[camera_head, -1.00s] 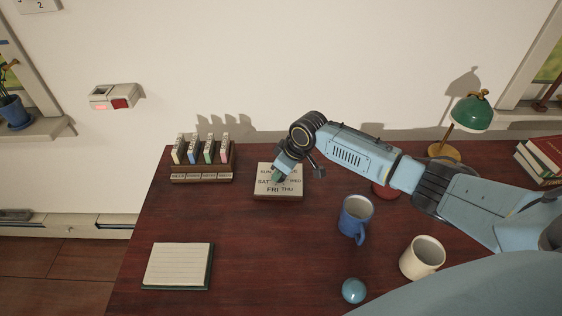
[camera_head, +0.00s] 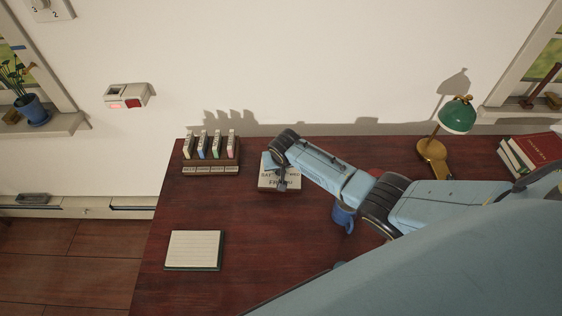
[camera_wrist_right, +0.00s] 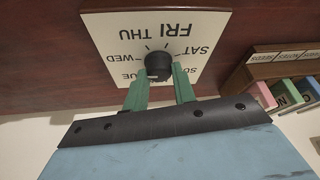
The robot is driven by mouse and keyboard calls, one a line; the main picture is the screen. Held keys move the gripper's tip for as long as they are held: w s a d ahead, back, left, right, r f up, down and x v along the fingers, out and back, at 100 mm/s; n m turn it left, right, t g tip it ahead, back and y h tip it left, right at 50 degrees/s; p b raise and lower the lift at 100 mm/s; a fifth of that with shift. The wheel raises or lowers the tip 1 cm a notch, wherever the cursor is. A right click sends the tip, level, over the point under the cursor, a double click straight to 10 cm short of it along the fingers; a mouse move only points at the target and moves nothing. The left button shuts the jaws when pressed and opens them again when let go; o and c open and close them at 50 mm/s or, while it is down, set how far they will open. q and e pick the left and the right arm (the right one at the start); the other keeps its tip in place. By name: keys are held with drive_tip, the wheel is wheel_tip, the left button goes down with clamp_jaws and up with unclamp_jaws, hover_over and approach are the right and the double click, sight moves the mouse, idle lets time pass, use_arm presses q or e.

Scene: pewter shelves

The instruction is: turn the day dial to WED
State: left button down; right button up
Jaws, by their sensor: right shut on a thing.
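The day dial is a pale square plate on a brown block (camera_head: 279,184) near the back of the desk. The green fingers of my right gripper (camera_wrist_right: 159,80) are shut on the knob, one at each side. I cannot tell for sure which day the knob points to. In the head view my right gripper (camera_head: 282,186) covers part of the dial. My left gripper is not in view.
A wooden rack (camera_head: 212,169) with several coloured blocks stands left of the dial. A notepad (camera_head: 194,249) lies at front left. A blue mug (camera_head: 343,218) is partly hidden under my right arm. A green lamp (camera_head: 457,116) and books (camera_head: 535,152) are at back right.

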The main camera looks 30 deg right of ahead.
drive_tip(key=shift+m, duration=0.7)
drive_tip(key=shift+h, duration=0.4)
drive_tip(key=o, duration=1)
drive_tip(key=shift+r+p, duration=0.1)
drive_tip(key=shift+p, duration=0.2)
drive_tip(key=shift+p+v, duration=2.05)
drive_tip(key=shift+v, duration=4.55)
